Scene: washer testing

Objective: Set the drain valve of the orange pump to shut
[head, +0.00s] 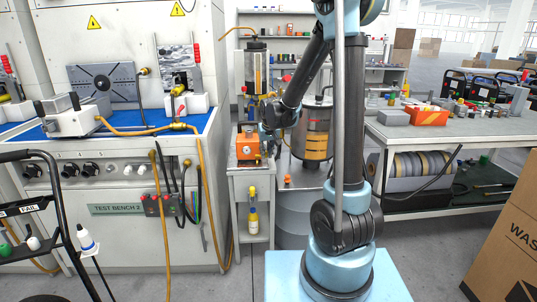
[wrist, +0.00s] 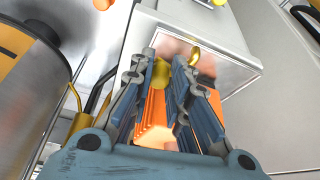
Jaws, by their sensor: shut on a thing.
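The orange pump (head: 248,147) sits on a small grey stand in the middle of the head view. My gripper (head: 266,141) is at its right side. In the wrist view the pump's orange body (wrist: 154,122) shows between the two blue-grey ribbed fingers. My gripper (wrist: 165,66) is closed on a small yellow part (wrist: 161,74) of the pump, which looks like the drain valve's handle. The fingers hide much of this part, so its exact angle is unclear. A brass fitting (wrist: 194,53) shows just beyond the right fingertip.
A steel tank with an orange band (head: 314,146) stands close right of the pump. Test bench 2 (head: 117,209) is on the left, with a yellow hose hanging at its right edge.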

